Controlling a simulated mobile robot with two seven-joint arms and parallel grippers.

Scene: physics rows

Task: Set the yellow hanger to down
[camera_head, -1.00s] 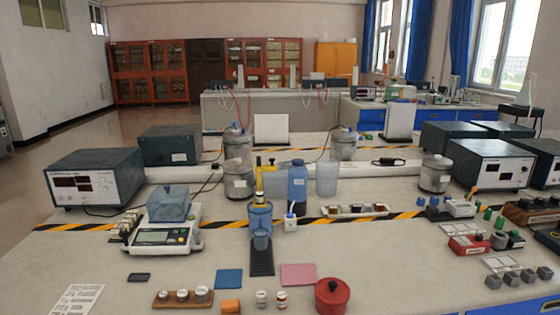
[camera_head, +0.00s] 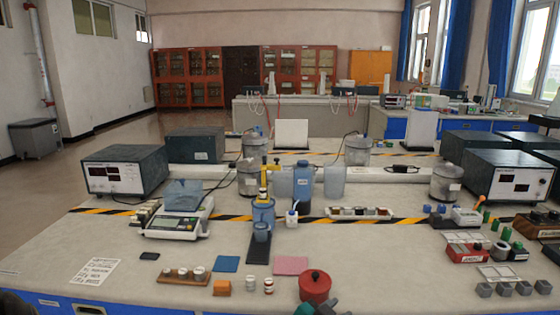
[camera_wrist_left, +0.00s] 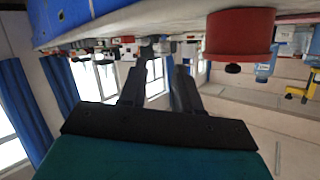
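The yellow hanger (camera_head: 264,178) stands upright in the middle of the bench in the head view. It has a short sideways arm at its top, and its lower part is hidden by a blue cup (camera_head: 263,214) at the black base strip (camera_head: 259,250). A yellow piece (camera_wrist_left: 298,91), probably the same hanger, shows upside down at the right of the left wrist view. My left gripper (camera_wrist_left: 156,60) has its two dark fingers apart with nothing between them. It is well away from the hanger. My right gripper is not identifiable in either view.
A red pot (camera_head: 314,285) stands at the front edge and also looms in the left wrist view (camera_wrist_left: 240,32). Dark grey-green parts, unclear whose, show beside it. A scale (camera_head: 178,226) is left of the hanger, and a blue bottle (camera_head: 304,180) right.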

